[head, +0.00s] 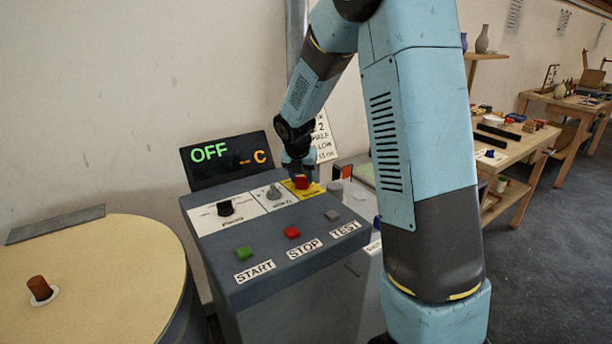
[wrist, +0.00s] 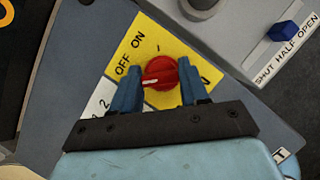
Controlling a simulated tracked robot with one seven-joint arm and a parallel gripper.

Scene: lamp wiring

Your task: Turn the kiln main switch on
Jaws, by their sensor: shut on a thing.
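The kiln main switch is a red rotary knob (wrist: 160,73) on a yellow plate (wrist: 158,43) marked OFF and ON. Its white pointer mark faces left in the wrist view, on the OFF side. My gripper (wrist: 157,76) has its two blue fingers on either side of the knob, shut on it. In the head view the red knob (head: 302,183) sits at the back of the grey control panel (head: 322,243), with my gripper (head: 298,168) right above it. The display (head: 227,160) reads OFF in green and "– C" in orange.
The panel also carries a black knob (head: 225,208), a grey knob (head: 273,192), and green START (head: 243,253), red STOP (head: 292,232) and grey TEST (head: 331,215) buttons. A blue slider (wrist: 285,30) marked SHUT HALF OPEN is nearby. A round kiln lid (head: 110,270) stands left.

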